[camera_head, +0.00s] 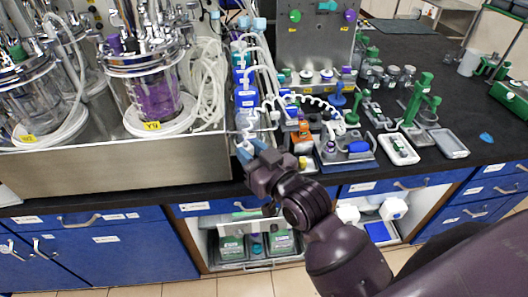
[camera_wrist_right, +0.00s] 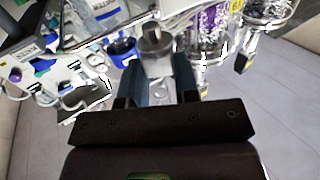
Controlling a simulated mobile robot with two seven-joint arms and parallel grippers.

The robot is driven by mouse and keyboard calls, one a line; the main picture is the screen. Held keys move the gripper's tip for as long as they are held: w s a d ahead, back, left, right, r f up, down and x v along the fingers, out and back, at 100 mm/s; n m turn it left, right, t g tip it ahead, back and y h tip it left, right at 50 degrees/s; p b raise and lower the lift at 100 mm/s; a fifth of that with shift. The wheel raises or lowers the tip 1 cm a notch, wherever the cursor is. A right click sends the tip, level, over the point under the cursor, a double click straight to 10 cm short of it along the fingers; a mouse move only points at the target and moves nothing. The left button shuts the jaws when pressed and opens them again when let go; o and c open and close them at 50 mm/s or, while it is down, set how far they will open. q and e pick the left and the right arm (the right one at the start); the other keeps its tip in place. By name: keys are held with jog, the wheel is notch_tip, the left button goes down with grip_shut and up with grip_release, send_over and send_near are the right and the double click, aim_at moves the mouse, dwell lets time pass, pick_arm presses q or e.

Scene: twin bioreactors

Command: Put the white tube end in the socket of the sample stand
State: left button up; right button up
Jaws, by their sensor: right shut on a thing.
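My right gripper (camera_head: 246,150) is low at the front edge of the black bench, just right of the steel tray. In the right wrist view its two blue-grey fingers (camera_wrist_right: 157,85) are closed around a pale grey cylindrical piece (camera_wrist_right: 152,42), which looks like the white tube end. In the head view white tubing (camera_head: 246,122) rises just above the fingertips. A coiled white tube (camera_head: 315,101) runs right over the small equipment. A blue-based stand (camera_head: 345,160) stands right of the gripper; I cannot tell whether it is the sample stand, and no socket is clear. My left gripper is not in view.
A steel tray (camera_head: 120,168) holds glass bioreactors, one with purple liquid (camera_head: 158,98). Blue blocks (camera_head: 244,78) line its right side. An orange piece (camera_head: 302,138), white trays (camera_head: 398,149) and a green stand (camera_head: 418,105) crowd the right. The far-right bench top is clearer.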

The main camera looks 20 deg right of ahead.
jog(key=s+a+r+n+g+y, duration=0.1)
jog(key=a+r+n+g+y, duration=0.35)
jog(key=a+r+y, duration=0.35)
jog(key=w+a+f+n+g+y, duration=0.3)
jog(key=w+a+f+n+g, duration=0.1)
jog(key=a+f+n, duration=0.1)
jog(key=shift+w+a+f+g+y, duration=0.15)
jog(key=shift+a+f+g+y, duration=0.2)
jog(key=shift+f, duration=0.25)
